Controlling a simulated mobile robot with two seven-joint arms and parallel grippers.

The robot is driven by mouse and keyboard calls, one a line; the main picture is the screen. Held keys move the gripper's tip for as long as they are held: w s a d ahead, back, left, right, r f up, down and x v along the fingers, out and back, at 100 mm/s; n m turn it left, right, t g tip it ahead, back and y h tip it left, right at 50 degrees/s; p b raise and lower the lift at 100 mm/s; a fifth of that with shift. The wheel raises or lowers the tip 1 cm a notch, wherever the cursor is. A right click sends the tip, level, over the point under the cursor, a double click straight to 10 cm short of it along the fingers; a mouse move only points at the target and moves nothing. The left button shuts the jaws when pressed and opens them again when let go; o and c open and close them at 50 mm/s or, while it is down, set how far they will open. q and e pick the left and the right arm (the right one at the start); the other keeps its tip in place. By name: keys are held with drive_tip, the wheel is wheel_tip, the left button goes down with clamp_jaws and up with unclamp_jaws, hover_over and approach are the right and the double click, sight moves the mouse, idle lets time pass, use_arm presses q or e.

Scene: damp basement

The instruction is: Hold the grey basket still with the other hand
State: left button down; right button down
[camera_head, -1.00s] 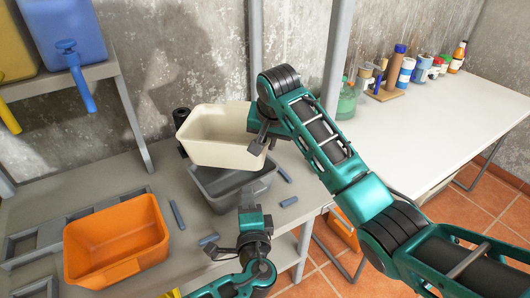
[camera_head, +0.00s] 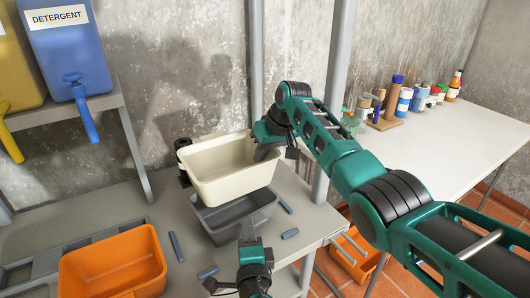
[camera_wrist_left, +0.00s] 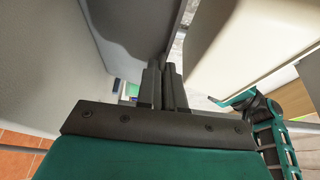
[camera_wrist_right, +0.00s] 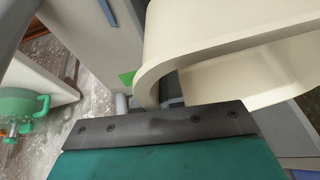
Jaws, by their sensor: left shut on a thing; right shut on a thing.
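The grey basket (camera_head: 236,218) stands on the table's right part, partly hidden beneath the cream basket (camera_head: 230,172). My left gripper (camera_head: 247,232) is at the grey basket's near side. In the left wrist view its fingers (camera_wrist_left: 165,85) are closed on the rim of the grey basket (camera_wrist_left: 135,25). My right gripper (camera_head: 268,143) is shut on the right rim of the cream basket, just above the grey one. The right wrist view shows the cream basket (camera_wrist_right: 180,55) close up at the fingers (camera_wrist_right: 148,103).
An orange basket (camera_head: 112,265) stands at the left of the grey table (camera_head: 175,222). Small blue-grey bars (camera_head: 290,233) lie around the grey basket. A dark bottle (camera_head: 183,160) stands behind. Detergent containers (camera_head: 68,50) sit on a raised shelf. A white table (camera_head: 430,150) is to the right.

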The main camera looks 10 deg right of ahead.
drive_tip(key=shift+w+f+n, duration=0.15)
drive_tip(key=shift+f+n, duration=0.05)
drive_tip(key=shift+n, duration=0.1)
drive_tip(key=shift+f, duration=0.1)
